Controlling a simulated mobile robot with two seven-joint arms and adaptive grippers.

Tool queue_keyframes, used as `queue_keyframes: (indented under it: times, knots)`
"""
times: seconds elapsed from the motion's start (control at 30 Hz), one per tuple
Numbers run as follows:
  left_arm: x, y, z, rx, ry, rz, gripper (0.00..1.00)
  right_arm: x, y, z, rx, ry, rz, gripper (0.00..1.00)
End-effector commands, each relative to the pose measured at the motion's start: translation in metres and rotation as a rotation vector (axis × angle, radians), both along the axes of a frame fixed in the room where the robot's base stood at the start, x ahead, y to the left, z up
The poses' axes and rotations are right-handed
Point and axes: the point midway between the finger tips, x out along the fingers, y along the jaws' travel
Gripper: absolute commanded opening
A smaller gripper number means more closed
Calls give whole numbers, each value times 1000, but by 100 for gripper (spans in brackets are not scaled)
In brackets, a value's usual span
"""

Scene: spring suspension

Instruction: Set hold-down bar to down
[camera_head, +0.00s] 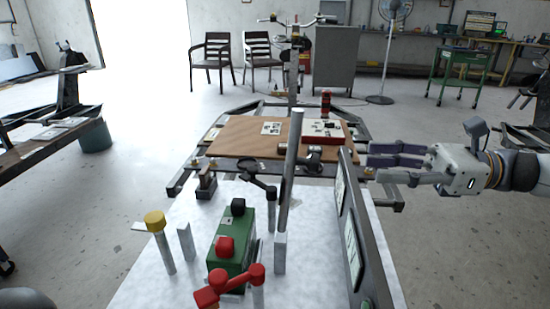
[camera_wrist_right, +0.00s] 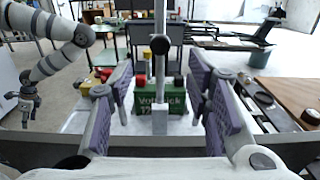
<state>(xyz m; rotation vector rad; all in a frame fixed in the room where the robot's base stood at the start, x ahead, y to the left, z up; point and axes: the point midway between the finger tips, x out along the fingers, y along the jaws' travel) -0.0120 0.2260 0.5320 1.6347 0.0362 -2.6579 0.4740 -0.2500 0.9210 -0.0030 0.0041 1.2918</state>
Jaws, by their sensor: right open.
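A tall grey bar (camera_head: 290,165), which looks like the hold-down bar, stands nearly upright and slightly tilted on the white bench. Beside it a black-knobbed lever (camera_head: 258,178) rises from the bench. My right gripper (camera_head: 372,161) is to the right of the bar, fingers pointing left, open, empty and apart from it. In the right wrist view a grey upright bar (camera_wrist_right: 160,20) and a black knob (camera_wrist_right: 160,45) show between the open fingers (camera_wrist_right: 163,92). My left gripper (camera_wrist_right: 28,108) hangs at the left of that view, too small to judge.
A green box (camera_head: 232,245) with red and black knobs, a red handle (camera_head: 235,282) and a yellow-capped post (camera_head: 155,222) crowd the white bench. A tall dark panel (camera_head: 363,235) stands along its right side. A brown board (camera_head: 245,142) lies beyond.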

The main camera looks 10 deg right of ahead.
Motion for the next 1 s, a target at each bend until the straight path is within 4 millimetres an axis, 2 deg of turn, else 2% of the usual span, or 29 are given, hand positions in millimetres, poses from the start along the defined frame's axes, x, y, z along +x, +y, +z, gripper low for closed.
queue_keyframes:
  times: [0.07, 0.17, 0.4, 0.6, 0.73, 0.93, 0.97, 1.0]
  knots:
    - [0, 0, 0, -1, 1, 0, 40, 1, 2, 0, 2, -1, 0, 45]
    - [-1, -1, -1, -1, 4, 0, 40, 4, 16, 0, 1, 1, 2, 45]
    - [-4, 0, -5, -2, 13, 0, 40, 21, 75, -2, 1, 3, 4, 45]
    - [-5, 0, -7, -1, 16, -1, 40, 31, 108, -1, 2, 2, 1, 45]
    - [-5, 0, -7, -1, 17, -1, 40, 33, 115, 0, 1, 1, -2, 45]
    - [-5, 0, -7, -1, 16, -1, 40, 34, 116, 0, 1, 0, -2, 45]
    - [-5, 0, -7, -1, 16, -1, 40, 34, 116, 0, 1, 0, -2, 43]
    - [-5, 0, -7, -1, 16, -1, 40, 34, 116, 0, 1, 0, -2, 34]
